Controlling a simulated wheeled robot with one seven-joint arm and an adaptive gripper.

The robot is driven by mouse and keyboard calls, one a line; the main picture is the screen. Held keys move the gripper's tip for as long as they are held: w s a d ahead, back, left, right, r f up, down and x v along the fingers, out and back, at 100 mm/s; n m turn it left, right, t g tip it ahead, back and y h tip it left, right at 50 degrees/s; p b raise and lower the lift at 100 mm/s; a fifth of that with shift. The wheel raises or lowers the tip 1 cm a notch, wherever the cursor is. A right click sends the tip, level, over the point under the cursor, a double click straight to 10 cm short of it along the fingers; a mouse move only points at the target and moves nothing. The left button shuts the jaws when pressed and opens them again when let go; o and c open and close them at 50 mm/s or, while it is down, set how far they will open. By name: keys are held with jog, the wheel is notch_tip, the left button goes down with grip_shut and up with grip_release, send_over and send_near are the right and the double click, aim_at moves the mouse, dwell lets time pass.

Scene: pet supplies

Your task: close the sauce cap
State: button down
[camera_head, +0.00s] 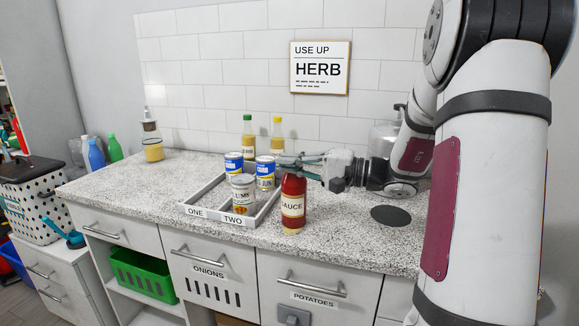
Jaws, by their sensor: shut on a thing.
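The red sauce bottle (293,203) stands upright near the counter's front edge, just right of the tray. It has a white SAUCE label and a pale lower end. My gripper (300,170) reaches in from the right, with its fingers at the bottle's top. It is shut there on the upper part of the bottle. No separate cap shows clearly; the fingers and the small size of the picture hide whether the cap is open or shut.
A grey tray (192,209) marked ONE and TWO holds several cans (244,194). Two bottles (277,140) stand behind it. A dark disc (390,215) lies on the counter (340,238) at right. A soap bottle (152,140) stands at left. The counter's left part is clear.

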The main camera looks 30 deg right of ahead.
jog(key=shift+f, duration=0.4)
jog(key=c, duration=1.8)
grip_release()
jog(key=shift+r, duration=0.1)
jog(key=shift+d, duration=0.1)
jog(key=v, duration=1.2)
